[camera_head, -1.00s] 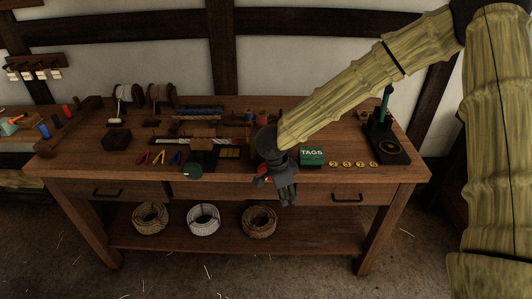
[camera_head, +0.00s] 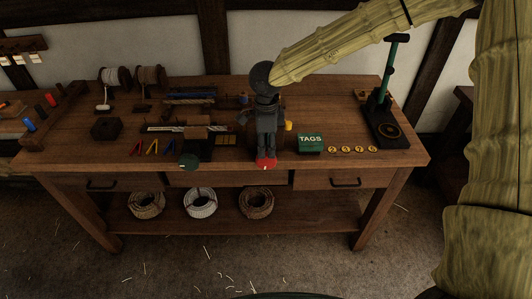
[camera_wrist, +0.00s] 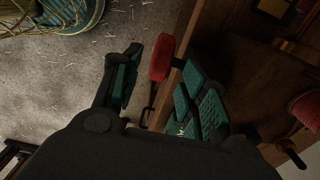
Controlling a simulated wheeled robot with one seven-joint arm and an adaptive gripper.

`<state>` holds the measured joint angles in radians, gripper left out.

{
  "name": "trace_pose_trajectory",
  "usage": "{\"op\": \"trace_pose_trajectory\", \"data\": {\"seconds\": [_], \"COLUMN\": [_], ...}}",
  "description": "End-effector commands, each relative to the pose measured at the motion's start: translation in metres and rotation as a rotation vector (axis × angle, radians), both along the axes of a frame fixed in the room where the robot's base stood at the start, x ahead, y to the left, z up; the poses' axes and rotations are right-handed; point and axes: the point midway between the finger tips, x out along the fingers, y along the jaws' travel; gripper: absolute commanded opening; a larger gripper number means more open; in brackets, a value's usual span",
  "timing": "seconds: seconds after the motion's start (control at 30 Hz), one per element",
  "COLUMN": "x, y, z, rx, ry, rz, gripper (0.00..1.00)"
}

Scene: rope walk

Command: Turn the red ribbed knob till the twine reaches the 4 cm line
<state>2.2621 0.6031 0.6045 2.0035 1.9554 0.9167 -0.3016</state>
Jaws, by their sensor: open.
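The red ribbed knob (camera_head: 266,163) sits at the table's front edge, just below my gripper (camera_head: 264,149) in the head view. In the wrist view the red knob (camera_wrist: 161,57) shows in the gap between the fingertips of my gripper (camera_wrist: 160,62), closer to the right finger. My gripper is open and points down. I cannot tell whether a finger touches the knob. A pale strip, perhaps the twine (camera_head: 165,130), lies along a dark track left of my gripper. The 4 cm line is too small to make out.
A second red round thing (camera_wrist: 306,107) is at the right in the wrist view.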

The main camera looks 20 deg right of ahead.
Motion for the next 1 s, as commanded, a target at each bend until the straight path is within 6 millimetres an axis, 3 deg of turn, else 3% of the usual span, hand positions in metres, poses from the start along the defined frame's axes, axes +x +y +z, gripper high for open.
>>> {"op": "trace_pose_trajectory", "data": {"seconds": [0.3, 0.73, 1.0], "x": [0.000, 0.000, 0.000], "y": [0.000, 0.000, 0.000], "z": [-0.039, -0.047, -0.047], "rx": [0.000, 0.001, 0.001], "ry": [0.000, -0.001, -0.001], "rz": [0.000, 0.001, 0.001], "gripper": [0.43, 0.43, 0.00]}}
